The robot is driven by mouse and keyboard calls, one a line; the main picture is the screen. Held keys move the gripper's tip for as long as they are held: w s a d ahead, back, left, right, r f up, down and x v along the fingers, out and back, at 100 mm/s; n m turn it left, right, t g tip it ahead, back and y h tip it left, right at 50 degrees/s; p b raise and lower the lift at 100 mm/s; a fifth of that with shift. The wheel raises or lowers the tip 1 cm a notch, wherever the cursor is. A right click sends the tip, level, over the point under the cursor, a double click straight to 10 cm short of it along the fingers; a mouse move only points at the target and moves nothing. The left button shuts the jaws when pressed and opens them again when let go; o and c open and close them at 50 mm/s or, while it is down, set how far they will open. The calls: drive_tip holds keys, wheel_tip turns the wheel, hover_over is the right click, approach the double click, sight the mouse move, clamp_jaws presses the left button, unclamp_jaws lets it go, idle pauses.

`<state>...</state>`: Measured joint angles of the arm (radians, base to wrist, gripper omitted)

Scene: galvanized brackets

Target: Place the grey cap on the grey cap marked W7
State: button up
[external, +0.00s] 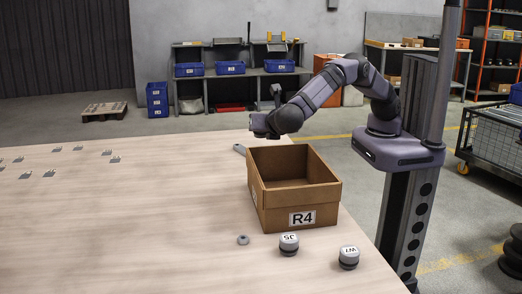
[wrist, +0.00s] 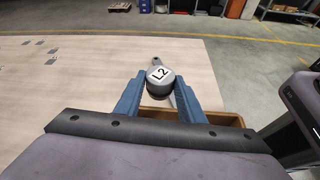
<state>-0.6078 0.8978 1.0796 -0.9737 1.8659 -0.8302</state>
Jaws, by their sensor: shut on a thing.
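My gripper (wrist: 160,88) is shut on a grey cap (wrist: 161,76) marked L2, gripped between its two blue fingers. In the external view my gripper (external: 261,128) is in the air near the far side of the cardboard box, and the held cap cannot be made out there. The grey cap marked W7 (external: 349,261) stands upright with a dark lower part, near the table's right edge in front of the box. Another grey cap, marked J5 (external: 289,247), stands to its left. Neither W7 nor J5 shows in the wrist view.
An open cardboard box (external: 270,205) labelled R4 stands between my gripper and the W7 cap. A small grey ring (external: 243,240) lies left of J5. A wrench-like grey tool (external: 239,149) lies behind the box. Several brackets (external: 50,173) lie far left. The table's middle is clear.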

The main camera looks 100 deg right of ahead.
drive_tip(key=a+n+t+y, duration=0.7)
drive_tip(key=a+n+t, duration=0.4)
drive_tip(key=a, duration=1.2)
drive_tip(key=s+a+f+n+t+y, duration=0.1)
drive_tip(key=s+a+n+y, duration=0.5)
drive_tip(key=a, duration=0.4)
drive_tip(key=s+a+n+y, duration=0.35)
drive_tip(key=s+a, duration=0.35)
drive_tip(key=a, duration=0.3)
drive_tip(key=shift+f, duration=5.05)
drive_tip(key=shift+f, duration=0.1)
drive_tip(key=o, duration=1.1)
drive_tip(key=shift+p, duration=0.3)
drive_tip(key=v, duration=1.2)
drive_tip(key=shift+d+b, duration=0.2)
drive_tip(key=shift+b, duration=0.1)
